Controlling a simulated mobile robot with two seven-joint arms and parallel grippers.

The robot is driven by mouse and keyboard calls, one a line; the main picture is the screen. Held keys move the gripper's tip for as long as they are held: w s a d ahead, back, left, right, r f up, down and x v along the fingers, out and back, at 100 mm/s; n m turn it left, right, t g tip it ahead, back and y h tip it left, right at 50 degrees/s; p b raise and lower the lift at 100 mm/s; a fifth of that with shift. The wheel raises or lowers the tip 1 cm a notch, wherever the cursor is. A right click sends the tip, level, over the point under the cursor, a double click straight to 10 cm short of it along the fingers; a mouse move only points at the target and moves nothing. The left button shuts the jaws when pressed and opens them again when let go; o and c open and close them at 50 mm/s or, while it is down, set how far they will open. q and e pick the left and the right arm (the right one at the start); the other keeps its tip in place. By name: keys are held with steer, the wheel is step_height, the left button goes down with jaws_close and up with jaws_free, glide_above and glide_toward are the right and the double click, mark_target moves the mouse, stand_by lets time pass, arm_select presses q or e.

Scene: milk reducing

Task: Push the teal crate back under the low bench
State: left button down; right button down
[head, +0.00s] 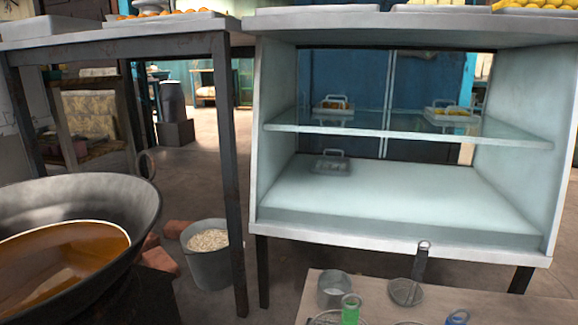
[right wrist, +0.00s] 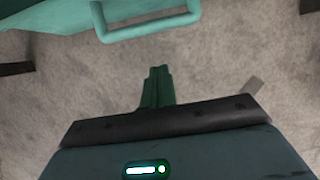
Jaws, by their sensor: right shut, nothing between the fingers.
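The teal crate (right wrist: 60,18) shows only in the right wrist view, cut off by the top edge, with a teal loop handle (right wrist: 150,30) facing my gripper. My right gripper (right wrist: 157,72) is shut and empty. Its fingertips point at the handle, with a strip of floor showing between them. In the head view a low wooden bench (head: 535,311) is partly visible at the bottom right. The crate and both grippers are out of the head view. How far the crate sits under the bench cannot be seen.
The right wrist view shows bare grey floor (right wrist: 60,100) and dark leg-like pieces at the left (right wrist: 15,69) and top right (right wrist: 309,6). In the head view, a ladle (head: 406,291), metal cup (head: 334,290) and bottles are on the bench. A glass-shelved cabinet (head: 400,235) stands behind; a large pan (head: 75,190) is left.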

steer(key=s+a+r+p, duration=0.1)
steer(key=s+p, duration=0.2)
steer(key=s, duration=0.3)
steer(key=shift+a+r+p, duration=0.15)
steer(key=shift+a+p, duration=0.05)
steer(key=shift+p, duration=0.15)
steer(key=shift+s, duration=0.1)
